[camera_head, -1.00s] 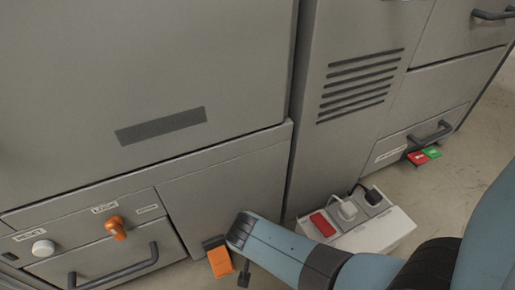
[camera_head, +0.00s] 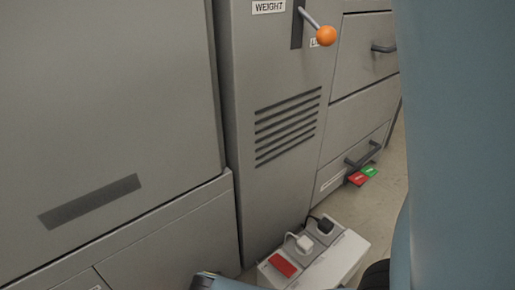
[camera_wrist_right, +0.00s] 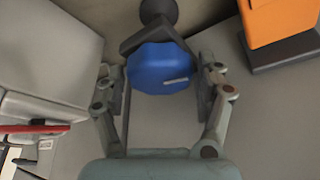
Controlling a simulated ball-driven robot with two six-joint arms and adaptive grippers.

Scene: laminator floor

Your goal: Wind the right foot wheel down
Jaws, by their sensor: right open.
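The foot wheel, a blue faceted knob (camera_wrist_right: 162,68) with a pale mark, shows in the right wrist view. It sits below a dark bracket and a dark round part at the top of that view. My right gripper (camera_wrist_right: 163,76) is open, with one finger on each side of the blue wheel. I cannot tell whether either finger touches it. In the head view the wheel and both gripper tips are out of frame. My left gripper is in neither view.
A white socket box (camera_head: 345,262) with a red switch (camera_head: 283,264) and two plugs stands by the grey machine (camera_head: 120,120). An orange-knobbed lever (camera_head: 326,36) juts out. An orange block (camera_wrist_right: 285,18) is near the wheel.

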